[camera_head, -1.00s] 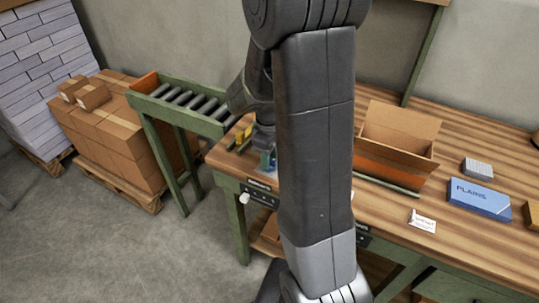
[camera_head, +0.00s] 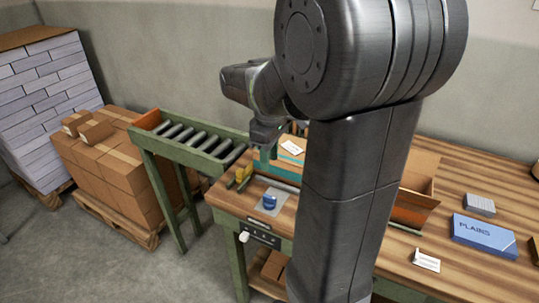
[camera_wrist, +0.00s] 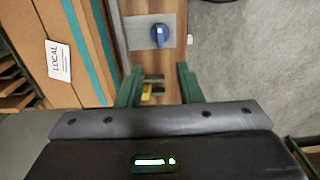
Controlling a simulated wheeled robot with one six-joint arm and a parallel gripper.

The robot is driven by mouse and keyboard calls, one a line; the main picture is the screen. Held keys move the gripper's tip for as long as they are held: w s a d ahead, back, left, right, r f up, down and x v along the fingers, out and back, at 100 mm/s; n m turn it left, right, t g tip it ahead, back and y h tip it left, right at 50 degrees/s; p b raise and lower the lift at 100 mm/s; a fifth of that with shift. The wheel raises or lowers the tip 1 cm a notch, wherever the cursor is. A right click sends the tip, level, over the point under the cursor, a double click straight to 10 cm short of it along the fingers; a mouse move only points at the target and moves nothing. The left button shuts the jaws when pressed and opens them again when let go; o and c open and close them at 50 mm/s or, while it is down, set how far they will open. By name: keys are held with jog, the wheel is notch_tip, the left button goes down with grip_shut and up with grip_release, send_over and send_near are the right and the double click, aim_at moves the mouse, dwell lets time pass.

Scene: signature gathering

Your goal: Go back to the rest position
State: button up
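My gripper (camera_head: 266,148) hangs above the left end of the wooden workbench (camera_head: 465,262). In the wrist view its two green fingers (camera_wrist: 158,88) stand apart, with nothing held between them. A round blue object (camera_head: 269,201) sits on a grey plate on the bench, below and apart from the gripper. The blue object also shows at the top of the wrist view (camera_wrist: 159,36). My arm covers the middle of the bench in the head view.
A roller conveyor (camera_head: 195,140) stands left of the bench, beside stacked cartons (camera_head: 115,175). Small yellow items (camera_head: 243,173) lie near the bench's left end. An open carton (camera_head: 420,175), a blue "PLAINS" box (camera_head: 484,235) and a white card (camera_head: 426,260) are on the right.

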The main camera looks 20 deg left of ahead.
aim_at(270, 196)
dwell(0.5)
notch_tip(270, 196, down, 14)
jog(key=shift+r, duration=0.1)
dwell(0.4)
dwell(0.3)
